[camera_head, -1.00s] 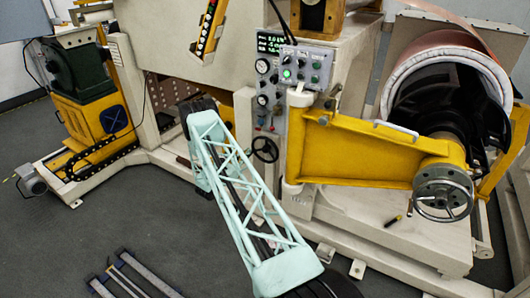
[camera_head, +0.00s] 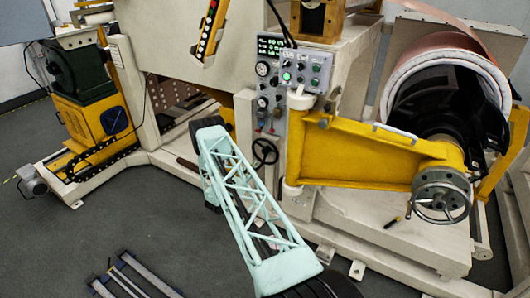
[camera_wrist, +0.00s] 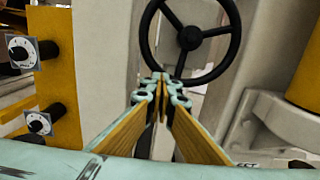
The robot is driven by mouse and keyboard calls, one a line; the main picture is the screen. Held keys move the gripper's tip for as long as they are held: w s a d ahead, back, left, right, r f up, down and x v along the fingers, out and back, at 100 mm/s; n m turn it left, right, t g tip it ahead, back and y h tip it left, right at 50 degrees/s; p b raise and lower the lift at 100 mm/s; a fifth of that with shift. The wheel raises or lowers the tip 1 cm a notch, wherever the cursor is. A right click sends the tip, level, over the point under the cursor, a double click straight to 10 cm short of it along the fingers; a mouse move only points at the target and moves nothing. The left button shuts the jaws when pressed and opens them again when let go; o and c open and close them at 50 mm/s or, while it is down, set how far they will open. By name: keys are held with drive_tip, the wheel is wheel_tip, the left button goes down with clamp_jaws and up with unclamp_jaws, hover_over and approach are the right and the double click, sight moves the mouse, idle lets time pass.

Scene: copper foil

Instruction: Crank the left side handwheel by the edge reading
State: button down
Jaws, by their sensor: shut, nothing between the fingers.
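The black handwheel (camera_head: 265,151) with spokes sits low on the machine's front, below the gauge panel, in the head view. In the wrist view the wheel (camera_wrist: 190,38) fills the top middle, its upper rim cut off by the frame. My gripper (camera_wrist: 162,78) is shut and empty, its fingertips at the lower left part of the wheel's rim in the picture. Whether they touch the rim I cannot tell. The edge reading display (camera_head: 269,46) shows green digits, too small to read surely. My gripper is hidden behind my arm in the head view.
A control box (camera_head: 300,70) with buttons is above the wheel. A yellow swing arm (camera_head: 365,155) carries a grey handwheel (camera_head: 441,195) at right. Two knobs (camera_wrist: 32,50) on a yellow plate are left in the wrist view. Blue-grey rails (camera_head: 130,275) lie on the floor.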

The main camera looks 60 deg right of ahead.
drive_tip(key=shift+s+f, duration=0.25)
drive_tip(key=shift+s, duration=0.3)
drive_tip(key=shift+s+f, duration=0.25)
drive_tip(key=shift+s, duration=0.25)
drive_tip(key=s+r+p, duration=0.2)
drive_tip(key=s+r, duration=0.2)
drive_tip(key=s, duration=0.6)
drive_tip(key=shift+d+r+p, duration=0.2)
drive_tip(key=shift+r+p, duration=0.15)
drive_tip(key=shift+r, duration=0.05)
drive_tip(key=shift+w+f, duration=0.15)
drive_tip(key=shift+f, duration=0.05)
drive_tip(key=shift+w+f+b, duration=0.15)
drive_tip(key=shift+f+b, duration=0.15)
drive_tip(key=shift+b, duration=0.25)
drive_tip(key=shift+a, duration=0.1)
drive_tip(key=a, duration=0.9)
drive_tip(key=shift+p, duration=0.45)
